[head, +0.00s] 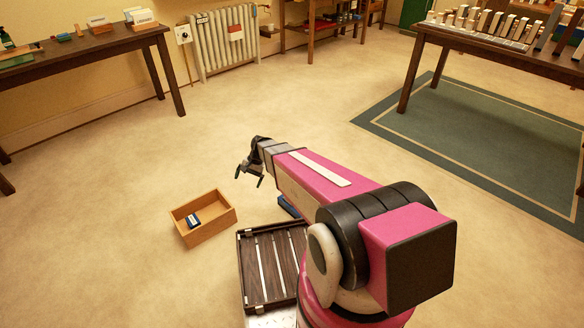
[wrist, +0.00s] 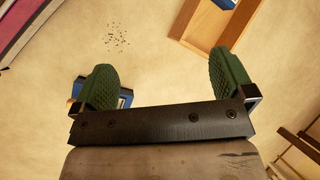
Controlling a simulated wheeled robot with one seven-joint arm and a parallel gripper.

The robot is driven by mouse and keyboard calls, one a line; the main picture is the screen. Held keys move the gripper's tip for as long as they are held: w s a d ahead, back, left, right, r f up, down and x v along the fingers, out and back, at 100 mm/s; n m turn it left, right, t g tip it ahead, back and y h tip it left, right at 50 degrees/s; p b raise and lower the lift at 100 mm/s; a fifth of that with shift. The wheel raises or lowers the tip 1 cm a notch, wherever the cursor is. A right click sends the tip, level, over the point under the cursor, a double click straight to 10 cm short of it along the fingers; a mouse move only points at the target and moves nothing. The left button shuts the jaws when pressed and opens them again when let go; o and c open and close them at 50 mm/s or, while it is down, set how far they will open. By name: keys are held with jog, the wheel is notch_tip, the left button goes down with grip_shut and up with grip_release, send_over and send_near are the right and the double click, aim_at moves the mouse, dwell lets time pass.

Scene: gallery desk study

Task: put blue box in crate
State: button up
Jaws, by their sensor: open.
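The open wooden crate (head: 222,226) stands on the floor left of my arm, and part of it shows at the top right of the wrist view (wrist: 198,30). A small blue and white box (head: 193,220) lies inside it; a blue piece also shows there in the wrist view (wrist: 225,3). Another blue box (head: 288,206) is on the floor, partly hidden by my arm. In the wrist view this blue box (wrist: 125,98) is partly behind the left green fingertip. My gripper (wrist: 165,65) is open and empty, and in the head view it hangs right of and beyond the crate (head: 249,177).
A dark table (head: 120,42) with small items stands at the back left. A second table (head: 470,44) with many blocks stands at the right by a green rug (head: 480,130). A radiator (head: 222,40) is at the back wall. The floor beyond the crate is clear.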

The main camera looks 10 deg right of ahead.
jog(key=s+d+r+n+t+h, duration=0.2)
jog(key=s+d+r+n+h, duration=0.2)
jog(key=s+d+r, duration=1)
jog(key=d+r+h, duration=0.1)
jog(key=d+r, duration=0.1)
jog(key=d, duration=0.1)
jog(key=shift+r+n+t, duration=0.3)
jog(key=shift+s, duration=0.1)
